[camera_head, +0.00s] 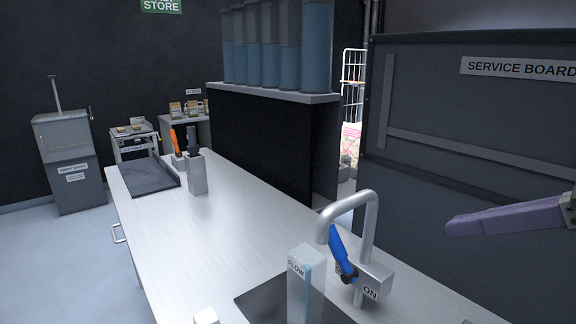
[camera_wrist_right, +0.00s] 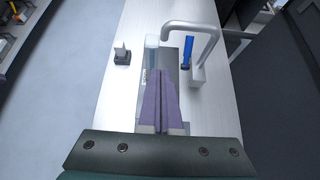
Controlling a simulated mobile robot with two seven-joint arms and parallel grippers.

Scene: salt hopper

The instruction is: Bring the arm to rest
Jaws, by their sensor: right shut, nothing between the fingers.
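My right gripper (camera_head: 455,227) comes in from the right edge of the head view, its purple fingers shut and empty, in front of the dark service board (camera_head: 470,110). In the right wrist view, my right gripper (camera_wrist_right: 158,78) shows with its two fingers together, pointing over the counter toward the sink area. Nothing is between the fingers. It looks apart from the tap (camera_head: 371,225) and its blue lever (camera_head: 340,252). My left gripper is not in view.
A clear column marked FLOW (camera_head: 305,285) stands by a dark sink (camera_head: 262,308) on the steel counter (camera_head: 215,240). Blue cylinders (camera_head: 290,50) line a shelf behind. A grey holder (camera_head: 197,175) and dark tray (camera_head: 148,177) sit at the far end. The counter's middle is clear.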

